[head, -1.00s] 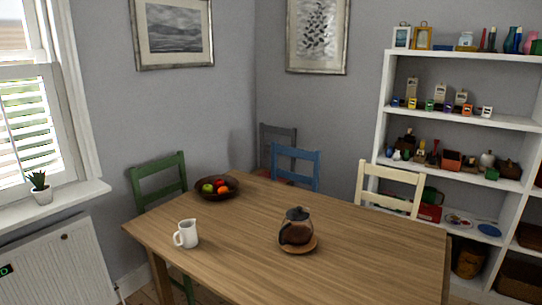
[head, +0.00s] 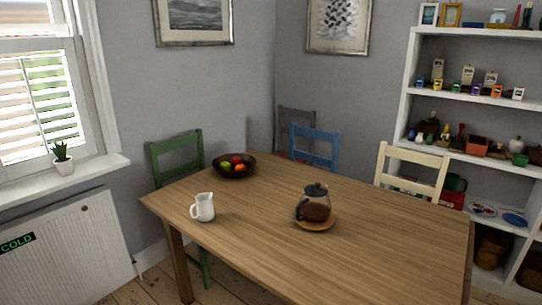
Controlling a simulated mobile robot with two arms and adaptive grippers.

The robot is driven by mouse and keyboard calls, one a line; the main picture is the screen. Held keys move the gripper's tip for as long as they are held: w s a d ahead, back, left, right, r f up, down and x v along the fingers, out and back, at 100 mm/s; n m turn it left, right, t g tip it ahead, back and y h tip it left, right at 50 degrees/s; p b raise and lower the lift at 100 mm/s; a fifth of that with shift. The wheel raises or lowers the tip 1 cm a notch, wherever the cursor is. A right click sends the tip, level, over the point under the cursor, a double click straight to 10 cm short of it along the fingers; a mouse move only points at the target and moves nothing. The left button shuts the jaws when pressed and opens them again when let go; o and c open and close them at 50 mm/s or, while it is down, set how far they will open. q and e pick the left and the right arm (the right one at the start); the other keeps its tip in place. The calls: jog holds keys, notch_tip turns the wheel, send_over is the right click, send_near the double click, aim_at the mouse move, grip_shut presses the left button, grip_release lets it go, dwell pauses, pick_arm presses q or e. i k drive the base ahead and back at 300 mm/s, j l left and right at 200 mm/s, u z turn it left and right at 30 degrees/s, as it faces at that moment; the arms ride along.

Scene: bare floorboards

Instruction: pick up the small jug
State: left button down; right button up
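The small jug (head: 205,208) is white and stands upright on the wooden table (head: 262,238), near its left front edge. Its handle points left. No gripper touches it. Neither of my grippers shows in the head view.
A glass coffee pot (head: 316,206) stands on a round wooden board right of the jug. A dark fruit bowl (head: 234,168) sits behind it. Green (head: 177,152), blue (head: 315,147) and cream (head: 412,167) chairs stand around the table. A radiator (head: 66,255) is at left.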

aim_at(204, 204)
jog(key=i+j+z, duration=0.1)
jog(key=j, duration=0.25)
jog(key=i+j, duration=0.3)
jog(key=i+j+z, duration=0.15)
jog(key=j, duration=0.2)
jog(key=i, duration=0.05)
